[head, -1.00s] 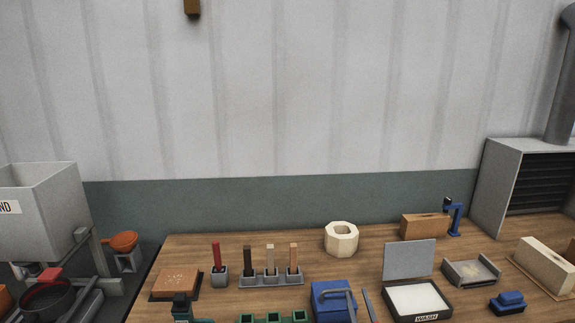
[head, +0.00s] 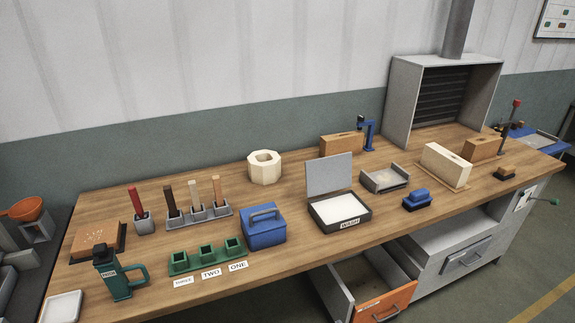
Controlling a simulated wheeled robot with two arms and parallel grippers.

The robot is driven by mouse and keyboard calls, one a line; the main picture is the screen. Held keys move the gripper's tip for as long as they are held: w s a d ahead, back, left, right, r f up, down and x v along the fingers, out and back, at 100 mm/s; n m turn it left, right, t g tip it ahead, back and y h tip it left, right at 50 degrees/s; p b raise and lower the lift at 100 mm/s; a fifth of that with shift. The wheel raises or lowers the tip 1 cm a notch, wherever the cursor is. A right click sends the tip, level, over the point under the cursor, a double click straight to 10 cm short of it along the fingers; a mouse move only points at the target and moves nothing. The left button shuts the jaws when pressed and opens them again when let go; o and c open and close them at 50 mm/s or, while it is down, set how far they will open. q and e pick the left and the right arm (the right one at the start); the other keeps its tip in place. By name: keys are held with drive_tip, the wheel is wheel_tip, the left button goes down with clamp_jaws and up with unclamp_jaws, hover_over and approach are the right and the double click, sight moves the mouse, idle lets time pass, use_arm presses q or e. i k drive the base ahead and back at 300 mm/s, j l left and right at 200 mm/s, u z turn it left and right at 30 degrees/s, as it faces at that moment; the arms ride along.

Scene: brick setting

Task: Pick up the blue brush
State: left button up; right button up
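The blue brush (head: 417,200) lies on the wooden workbench (head: 290,282), right of the open wash tray (head: 340,210). It has a lighter blue top and a darker lower part. Nothing is touching it. Neither of my grippers shows in the head view.
A blue box with a handle (head: 264,229) stands left of the wash tray. A grey shallow tray (head: 386,179) and a cream block (head: 445,166) sit behind the brush. An open drawer with an orange front (head: 386,302) juts out below the bench edge. Bare wood lies around the brush.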

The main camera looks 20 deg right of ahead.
sight(419, 199)
drive_tip(key=z, duration=1.45)
